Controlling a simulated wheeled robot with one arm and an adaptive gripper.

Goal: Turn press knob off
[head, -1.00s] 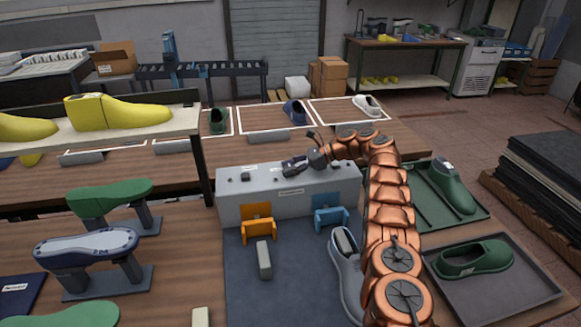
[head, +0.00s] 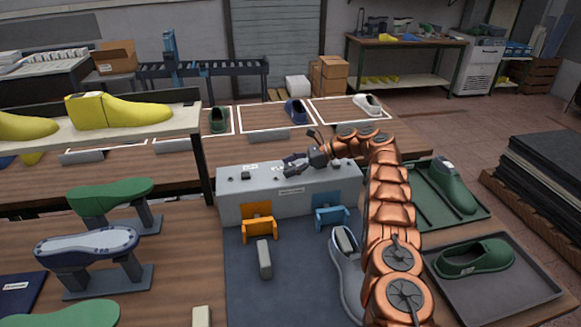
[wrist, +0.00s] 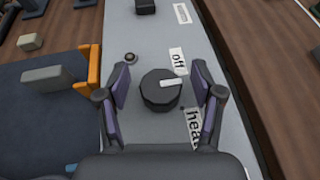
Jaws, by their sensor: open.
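The press knob (wrist: 152,94) is a dark round dial with a white pointer mark, on top of the grey press box (head: 235,207). In the wrist view the pointer is toward the right, slightly upward, between the printed "off" label (wrist: 178,61) and the partly covered "heat" label (wrist: 194,124). My gripper (wrist: 160,84) is open, with one finger on each side of the knob and visible gaps between. In the head view my gripper (head: 292,166) is over the box top and hides the knob.
A small round button (wrist: 130,57) and a black block (wrist: 145,6) are also on the box top. An orange bracket (head: 257,223) and a blue bracket (head: 332,217) are at the box front. A grey shoe (head: 346,267) stands on the dark mat (head: 290,285).

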